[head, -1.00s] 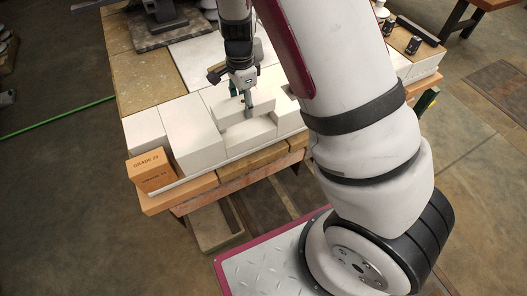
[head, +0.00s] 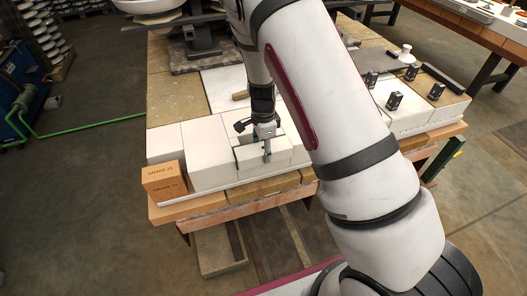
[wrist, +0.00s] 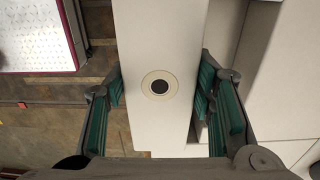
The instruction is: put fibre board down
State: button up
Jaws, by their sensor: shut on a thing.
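The fibre board is a white, flat block (head: 281,156) near the front edge of the bench in the head view. My gripper (head: 266,148) is shut on it from above. In the wrist view the board (wrist: 155,40) runs between the teal finger pads of my gripper (wrist: 160,105), with a round dark-centred mark on its face. The board sits low among the white blocks, at about their height. I cannot tell whether it rests on what is below it.
A larger white block (head: 204,152) stands left of the board, and an orange "Grade 23" box (head: 163,181) sits at the bench's left front corner. Small black parts (head: 394,100) stand on white blocks at the right. A dark fixture stands at the back.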

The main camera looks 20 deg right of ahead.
jog(key=shift+f, duration=0.6)
jog(key=shift+f, duration=0.1)
jog(key=o, duration=1.3)
